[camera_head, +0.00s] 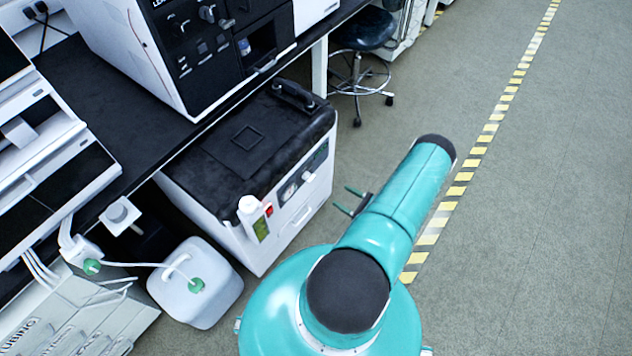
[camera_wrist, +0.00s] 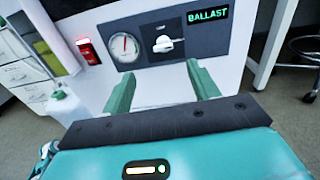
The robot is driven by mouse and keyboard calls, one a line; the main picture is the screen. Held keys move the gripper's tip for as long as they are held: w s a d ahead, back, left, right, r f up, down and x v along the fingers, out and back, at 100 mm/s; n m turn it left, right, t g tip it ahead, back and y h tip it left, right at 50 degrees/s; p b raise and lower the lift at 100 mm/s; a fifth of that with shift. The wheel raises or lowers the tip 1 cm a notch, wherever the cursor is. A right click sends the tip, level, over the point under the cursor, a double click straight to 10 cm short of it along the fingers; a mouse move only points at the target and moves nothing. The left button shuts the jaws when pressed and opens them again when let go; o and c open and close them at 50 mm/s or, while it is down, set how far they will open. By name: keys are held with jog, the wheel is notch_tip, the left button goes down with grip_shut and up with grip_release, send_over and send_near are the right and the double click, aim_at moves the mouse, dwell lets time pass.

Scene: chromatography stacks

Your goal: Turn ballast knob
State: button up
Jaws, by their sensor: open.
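The ballast knob (camera_wrist: 165,44) is a white lever knob on a dark panel (camera_wrist: 190,35), with a green-lit "BALLAST" label (camera_wrist: 208,16) to its upper right. The panel is on the front of a white floor unit with a black top (camera_head: 265,135); the knob also shows small in the head view (camera_head: 309,177). My gripper (camera_wrist: 160,82) is open and empty. Its two green fingers point at the panel, below and either side of the knob, with a visible gap to it. In the head view the finger tips (camera_head: 348,200) show beside my arm, apart from the unit.
A round gauge (camera_wrist: 124,47) sits left of the knob, with a red switch (camera_wrist: 88,50) further left. A white jug (camera_head: 195,282) stands left of the unit, under the black bench (camera_head: 150,150). A stool (camera_head: 362,45) stands behind. Floor to the right is clear.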

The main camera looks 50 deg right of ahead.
aim_at(309, 177)
jog(key=w+a+f+h, duration=0.1)
jog(key=w, duration=1.1)
jog(key=shift+w+a+f+m, duration=0.2)
jog(key=shift+w+m, duration=0.2)
jog(key=c, duration=1)
